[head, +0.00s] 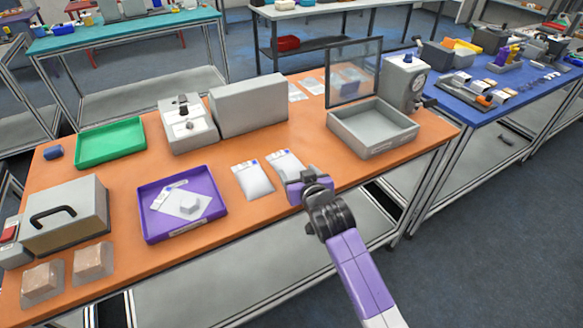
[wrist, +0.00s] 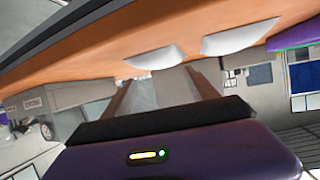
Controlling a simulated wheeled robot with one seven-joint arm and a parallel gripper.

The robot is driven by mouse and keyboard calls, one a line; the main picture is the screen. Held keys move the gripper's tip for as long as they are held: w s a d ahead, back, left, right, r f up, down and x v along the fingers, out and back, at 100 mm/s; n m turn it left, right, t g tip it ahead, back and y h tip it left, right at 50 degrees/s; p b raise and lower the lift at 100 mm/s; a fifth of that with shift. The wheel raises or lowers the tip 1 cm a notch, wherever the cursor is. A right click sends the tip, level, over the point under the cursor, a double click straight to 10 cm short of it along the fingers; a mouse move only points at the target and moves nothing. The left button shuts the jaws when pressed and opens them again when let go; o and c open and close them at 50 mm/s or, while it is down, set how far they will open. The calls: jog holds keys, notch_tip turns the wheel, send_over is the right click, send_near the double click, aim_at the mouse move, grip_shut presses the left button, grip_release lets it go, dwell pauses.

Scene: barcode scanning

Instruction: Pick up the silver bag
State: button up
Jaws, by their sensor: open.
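Two pale bags lie to the left of my gripper in the head view, a nearer one (head: 253,181) and another (head: 284,163) beside the gripper.
The orange table (head: 290,215) has a purple tray (head: 150,231) with a white packet at left and a grey bin (head: 345,143) at right. A green tray (head: 110,143), grey boxes and a clear upright panel (head: 353,72) stand farther back. Bare tabletop lies around the bags.

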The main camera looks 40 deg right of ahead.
aim_at(293, 168)
jog(key=shift+f+p+x, duration=0.15)
jog(key=shift+p+x, duration=0.05)
jog(key=shift+x, duration=0.9)
jog(key=shift+f+p+x, duration=0.15)
jog(key=shift+f+x, duration=0.05)
jog(key=shift+x, duration=0.9)
jog(key=shift+s, duration=0.15)
jog(key=shift+c, duration=0.5)
grip_shut()
notch_tip(293, 168, up, 20)
jog(key=b, duration=0.1)
